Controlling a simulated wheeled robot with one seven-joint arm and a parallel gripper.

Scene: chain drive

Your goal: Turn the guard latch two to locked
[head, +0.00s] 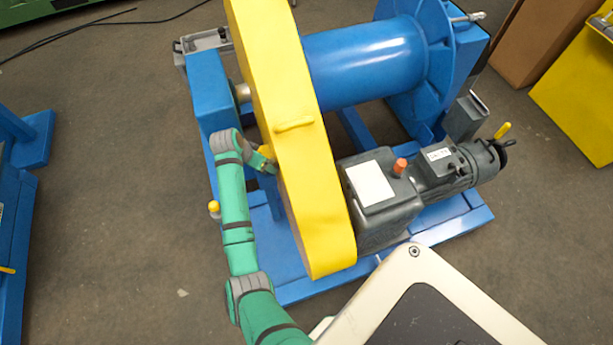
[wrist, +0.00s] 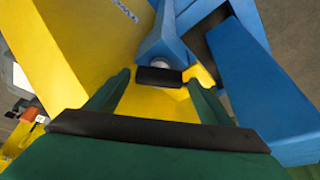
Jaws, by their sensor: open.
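The yellow chain guard (head: 300,130) stands upright and slanted across the blue machine. My gripper (head: 270,166) is at the guard's left side, close to a small yellow part (head: 265,151) that may be a guard latch; I cannot tell its number or its position. In the wrist view my green fingers (wrist: 160,82) are apart. A yellow piece (wrist: 158,103) with a dark block (wrist: 160,77) shows between them. I cannot tell whether the fingers touch it. The guard's yellow face (wrist: 85,45) fills the upper left of that view.
A blue drum (head: 365,62) lies behind the guard on the blue frame (head: 208,88). A grey gearbox (head: 385,220) and motor (head: 440,170) stand to the right. A yellow-tipped knob (head: 214,207) is just left of my arm.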

